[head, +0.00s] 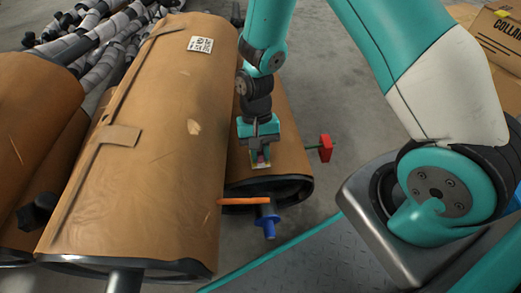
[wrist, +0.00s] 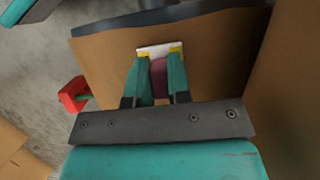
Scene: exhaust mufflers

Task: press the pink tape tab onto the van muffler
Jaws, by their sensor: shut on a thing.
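My gripper (head: 261,164) points down over the front end of the smaller brown-wrapped muffler (head: 275,135) at the right of the large one. I take this to be the van muffler, though no name shows on it. In the wrist view my gripper (wrist: 158,72) is shut on the dull pink tape tab (wrist: 159,80), which sits between the green fingers. A white piece with yellow ends (wrist: 152,49) shows at the fingertips, against the brown wrap. Whether the tab touches the wrap cannot be told. The tab's lower edge is hidden.
A large brown-wrapped muffler (head: 150,130) with a white label stands close on the left. A red piece (head: 325,148) sticks out at right. An orange rod (head: 242,201) and a blue fitting (head: 268,225) project at the front. Grey floor and a cardboard box (head: 500,40) lie right.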

